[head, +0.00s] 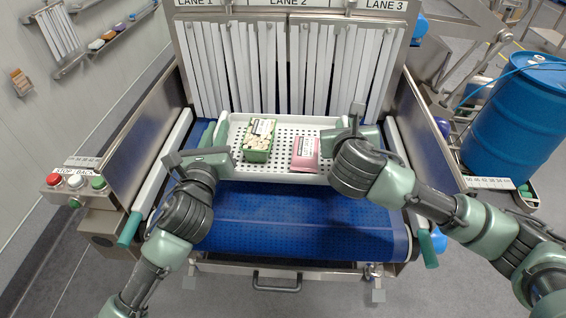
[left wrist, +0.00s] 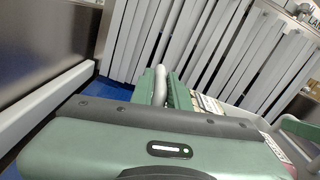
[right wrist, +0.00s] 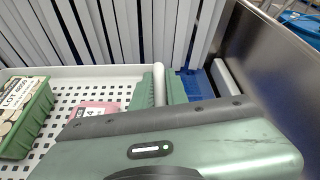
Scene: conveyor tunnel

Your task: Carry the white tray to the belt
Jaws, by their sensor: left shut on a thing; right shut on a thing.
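The white tray (head: 290,178) has a perforated floor and is over the blue belt (head: 290,213), in front of the strip curtain. I cannot tell whether it touches the belt. A green punnet (head: 257,155) with a label and a pink labelled package (head: 306,160) are in it. My left gripper (head: 217,134) is shut on the tray's left end; the left wrist view shows its fingers around a rounded handle (left wrist: 160,85). My right gripper (head: 355,122) is shut on the right end; the right wrist view shows the handle (right wrist: 159,84) between its fingers.
White strip curtains (head: 290,65) hang behind the tray under lane signs. Metal side walls (head: 130,130) and light guide rails (head: 163,165) flank the belt. A control box with buttons (head: 75,181) stands left. A blue drum (head: 519,117) stands right. The belt's front part is clear.

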